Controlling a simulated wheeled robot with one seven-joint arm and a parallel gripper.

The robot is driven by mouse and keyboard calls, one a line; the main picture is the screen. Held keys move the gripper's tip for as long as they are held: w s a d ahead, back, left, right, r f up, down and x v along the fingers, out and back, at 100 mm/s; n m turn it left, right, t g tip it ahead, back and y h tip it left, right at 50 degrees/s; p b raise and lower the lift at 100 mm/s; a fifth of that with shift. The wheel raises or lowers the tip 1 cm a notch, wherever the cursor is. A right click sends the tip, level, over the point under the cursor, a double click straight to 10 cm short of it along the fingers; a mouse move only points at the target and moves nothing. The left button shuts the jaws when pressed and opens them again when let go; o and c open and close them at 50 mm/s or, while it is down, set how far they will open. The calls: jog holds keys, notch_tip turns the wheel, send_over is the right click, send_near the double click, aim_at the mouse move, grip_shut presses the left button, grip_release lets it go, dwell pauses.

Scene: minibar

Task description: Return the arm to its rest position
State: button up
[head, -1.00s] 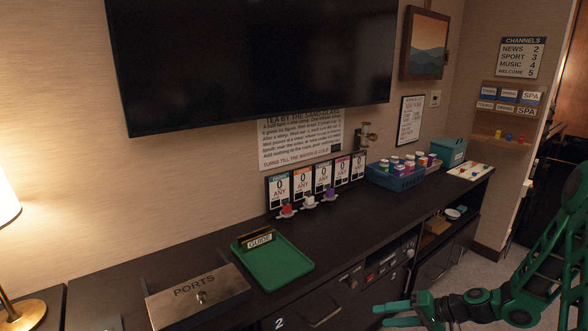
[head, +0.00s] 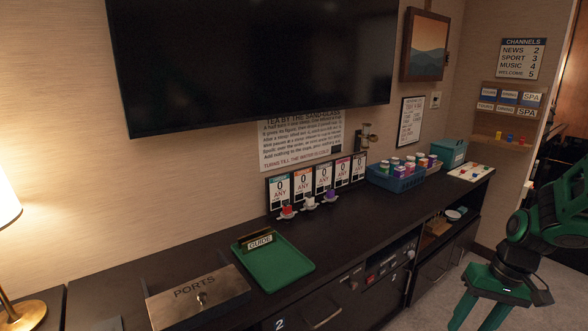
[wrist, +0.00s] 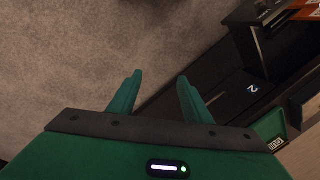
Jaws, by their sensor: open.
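My gripper (head: 478,318) is at the lower right of the head view, in front of the cabinet and clear of it. Its green fingers point downward, and their tips run to the bottom edge of the picture. In the wrist view my gripper (wrist: 157,82) shows two green fingers spread apart with nothing between them. Carpet and the dark cabinet front lie beyond the fingers.
The dark counter (head: 345,232) carries a green tray (head: 280,266), a PORTS box (head: 198,296), a blue basket (head: 396,180) and a teal box (head: 449,153). A lamp (head: 8,205) stands at left. Carpet (wrist: 70,60) is open before the cabinet.

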jog(key=s+d+r+m+h, duration=0.1)
jog(key=s+r+m, duration=0.1)
jog(key=s+r, duration=0.3)
jog(key=s+r+m+h, duration=0.1)
jog(key=s+r, duration=0.4)
jog(key=s, duration=0.6)
jog(key=shift+s+d+r+m+g, duration=0.15)
jog(key=shift+s+d+m+g, duration=0.15)
jog(key=shift+s+d+m, duration=0.15)
jog(key=shift+w, duration=0.1)
jog(key=shift+w+f, duration=0.25)
jog(key=shift+w, duration=0.35)
jog(key=shift+c, duration=0.7)
